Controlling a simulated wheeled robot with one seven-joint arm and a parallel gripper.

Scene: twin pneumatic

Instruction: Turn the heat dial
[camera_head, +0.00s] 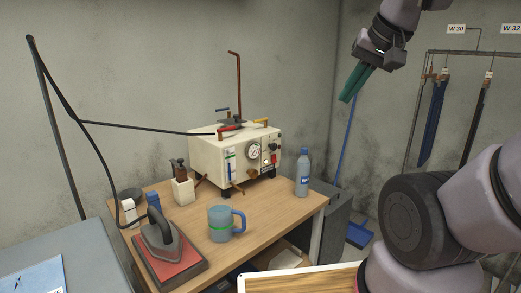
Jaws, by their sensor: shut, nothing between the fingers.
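A cream boiler box (235,156) stands at the back of the wooden table. Its front panel carries a round white gauge (253,153) and, to the right of it, a small dark knob (273,147). A red light or button sits below the knob. Which control is the heat dial is too small to tell. My gripper (350,98), with green fingers, is high at the upper right, in the air and well apart from the box. Its fingers are shut with nothing between them, pointing down and left.
On the table (265,228) stand a clear bottle (303,172) right of the box, a blue mug (221,223) in front, and an iron (160,240) on a red pad at the left.

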